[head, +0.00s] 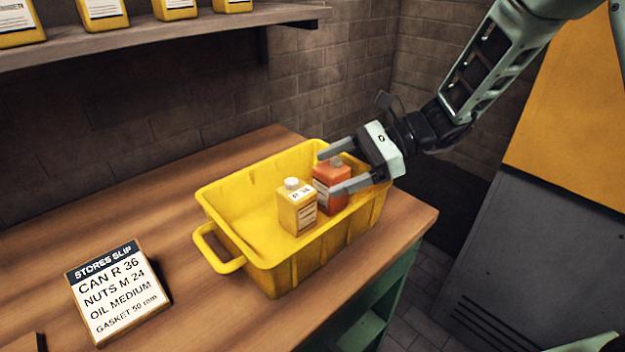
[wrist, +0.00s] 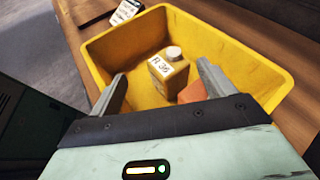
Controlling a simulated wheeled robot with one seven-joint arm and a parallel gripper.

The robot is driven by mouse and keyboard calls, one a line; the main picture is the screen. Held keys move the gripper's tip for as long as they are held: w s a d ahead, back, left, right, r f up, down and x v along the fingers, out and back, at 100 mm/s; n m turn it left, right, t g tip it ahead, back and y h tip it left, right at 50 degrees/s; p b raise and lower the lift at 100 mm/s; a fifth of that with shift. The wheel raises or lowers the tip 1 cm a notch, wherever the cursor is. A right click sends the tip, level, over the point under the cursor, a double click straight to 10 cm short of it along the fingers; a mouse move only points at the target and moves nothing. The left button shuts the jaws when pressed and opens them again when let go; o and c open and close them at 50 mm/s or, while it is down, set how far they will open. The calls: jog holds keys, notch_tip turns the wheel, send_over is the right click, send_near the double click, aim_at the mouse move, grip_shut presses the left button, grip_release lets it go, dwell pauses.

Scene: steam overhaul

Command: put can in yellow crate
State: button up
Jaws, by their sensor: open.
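The yellow crate (head: 268,250) stands on the wooden bench, and it also shows in the wrist view (wrist: 237,47). Inside it stands a yellow can (head: 298,212) with a white cap and an "R 36" label, seen upright in the wrist view (wrist: 170,75). Beside it in the crate is an orange-red can (head: 328,178), mostly hidden in the wrist view (wrist: 192,92). My gripper (head: 333,171) is open over the crate's right part, its fingers on either side of the orange-red can. I cannot tell whether the fingers touch it.
A stores slip sign (head: 116,292) on the bench lists "CAN R 36". A shelf (head: 160,38) at upper left holds several yellow cans. A grey and yellow cabinet (head: 560,190) stands at the right. The crate's left part is empty.

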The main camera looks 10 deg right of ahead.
jog(key=v, duration=0.5)
jog(key=s+a+n+g+h, duration=0.45)
jog(key=s+n, duration=0.35)
jog(key=s, duration=0.5)
jog(key=s+d+f+n+t+h, duration=0.2)
jog(key=s+n+t+h, duration=0.2)
jog(key=s+n+h, duration=0.4)
jog(key=s+n, duration=0.4)
jog(key=n, duration=0.4)
jog(key=shift+f+n+t, duration=0.3)
jog(key=shift+f+t, duration=0.05)
jog(key=shift+f, duration=0.05)
jog(key=shift+d, duration=0.1)
